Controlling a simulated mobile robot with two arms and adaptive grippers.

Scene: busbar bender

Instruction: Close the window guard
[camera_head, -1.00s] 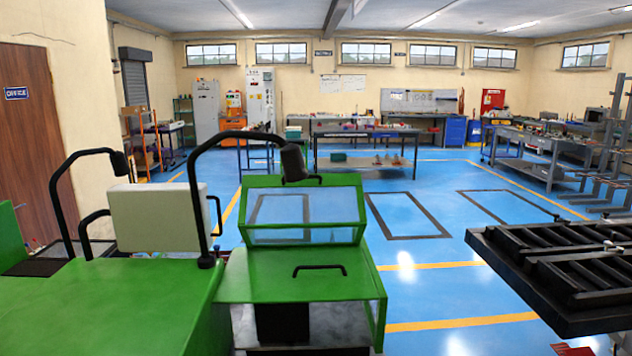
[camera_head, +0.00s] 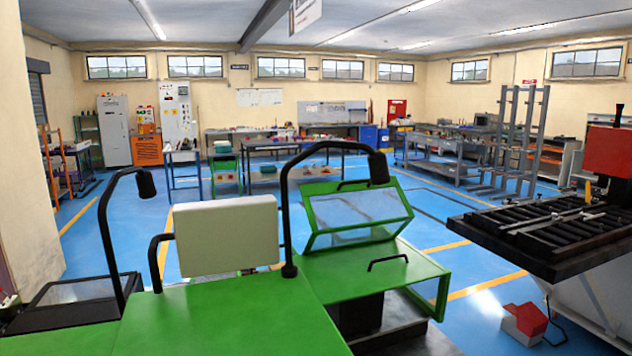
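The green busbar bender (camera_head: 230,322) stands in front of me. Its window guard (camera_head: 356,208), a green frame with a clear pane, stands tilted up at the rear of the green cover (camera_head: 375,270). A black handle (camera_head: 388,261) sits on top of that cover, and another black handle shows at the top edge of the guard. A black lamp arm (camera_head: 287,190) passes in front of the guard's left side. Neither of my grippers shows in this view.
A pale panel (camera_head: 227,236) and a second black lamp (camera_head: 146,183) stand on the left. A black slatted machine bed (camera_head: 560,235) stands on the right. A red and white pedal (camera_head: 525,322) lies on the blue floor, with a cable beside it. Workbenches line the back.

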